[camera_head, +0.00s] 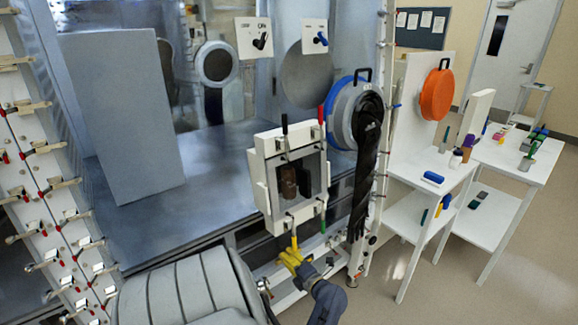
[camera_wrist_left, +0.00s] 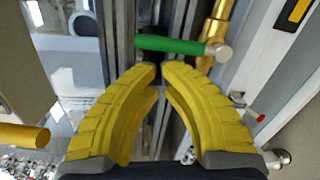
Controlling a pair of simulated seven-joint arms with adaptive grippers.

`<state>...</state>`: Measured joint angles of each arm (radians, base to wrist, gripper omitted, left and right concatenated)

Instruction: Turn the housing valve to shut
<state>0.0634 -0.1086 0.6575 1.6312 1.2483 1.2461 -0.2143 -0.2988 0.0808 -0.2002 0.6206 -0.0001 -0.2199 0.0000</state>
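My left gripper (camera_head: 292,258), with yellow ribbed fingers, is just below a white square housing (camera_head: 262,205). Its fingertips are a little apart and nothing shows between them in the left wrist view (camera_wrist_left: 161,68). The housing carries coloured handles: black (camera_head: 285,124), red (camera_head: 321,115), green (camera_head: 323,218) and yellow (camera_head: 294,241). In the left wrist view the green handle (camera_wrist_left: 170,45) lies crosswise just beyond the fingertips, and a yellow handle (camera_wrist_left: 25,136) is at the left. I cannot tell which handle is the housing valve. My right gripper is not in view.
A blue-rimmed round port (camera_head: 341,112) with a hanging black glove (camera_head: 367,150) is right of the housing. White panels behind hold a black handle (camera_head: 262,41) and a blue handle (camera_head: 320,38).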

